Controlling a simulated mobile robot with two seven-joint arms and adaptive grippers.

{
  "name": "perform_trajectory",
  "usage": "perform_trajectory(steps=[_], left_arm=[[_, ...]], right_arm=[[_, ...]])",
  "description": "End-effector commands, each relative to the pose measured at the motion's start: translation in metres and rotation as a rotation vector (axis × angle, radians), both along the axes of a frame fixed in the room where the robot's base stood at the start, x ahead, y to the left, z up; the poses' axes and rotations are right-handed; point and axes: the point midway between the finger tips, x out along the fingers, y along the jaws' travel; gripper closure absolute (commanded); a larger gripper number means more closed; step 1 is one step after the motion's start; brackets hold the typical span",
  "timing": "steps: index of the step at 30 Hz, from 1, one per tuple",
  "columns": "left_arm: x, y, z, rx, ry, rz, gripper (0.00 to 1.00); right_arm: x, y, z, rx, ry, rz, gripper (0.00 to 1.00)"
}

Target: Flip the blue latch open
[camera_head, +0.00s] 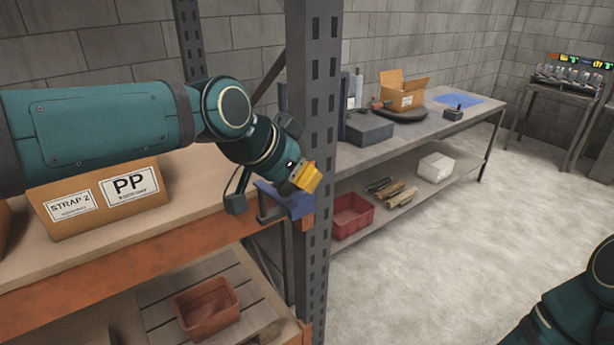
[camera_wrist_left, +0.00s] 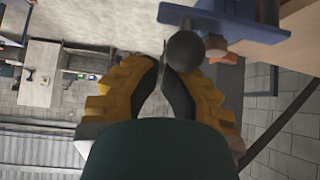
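The blue latch (camera_head: 284,198) is fixed at the shelf's front corner, beside the grey upright post. In the left wrist view, blue latch parts (camera_wrist_left: 228,22) lie at the top right, with a dark round knob (camera_wrist_left: 185,50) below them. My left gripper (camera_head: 308,180) has yellow fingers and is at the latch, in front of the post. In the left wrist view, its fingertips (camera_wrist_left: 162,68) come together close beside the knob, with no object clearly between them. Whether they touch the knob is unclear. My right arm shows at the lower right, but its gripper is out of frame.
A perforated grey post (camera_head: 318,110) stands right beside my left gripper. A cardboard box (camera_head: 95,200) labelled PP sits on the shelf under my left arm. A red bin (camera_head: 208,308) is on the lower shelf. A workbench (camera_head: 425,125) stands beyond, with open floor to its right.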

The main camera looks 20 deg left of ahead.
Motion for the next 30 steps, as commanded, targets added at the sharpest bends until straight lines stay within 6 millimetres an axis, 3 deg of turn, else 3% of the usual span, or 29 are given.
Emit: perform_trajectory(steps=[2,13,30], left_arm=[[-0.007,0.001,-0.002,0.000,0.000,-0.001,1.00],[-0.007,0.002,-0.002,0.001,0.006,-0.001,1.00],[0.010,0.001,-0.001,0.001,0.003,-0.001,1.00]], right_arm=[[-0.002,0.000,-0.007,0.000,0.004,0.003,1.00],[-0.002,0.000,-0.005,0.000,0.004,0.003,1.00],[-0.001,0.000,-0.002,0.000,0.002,0.001,1.00]])
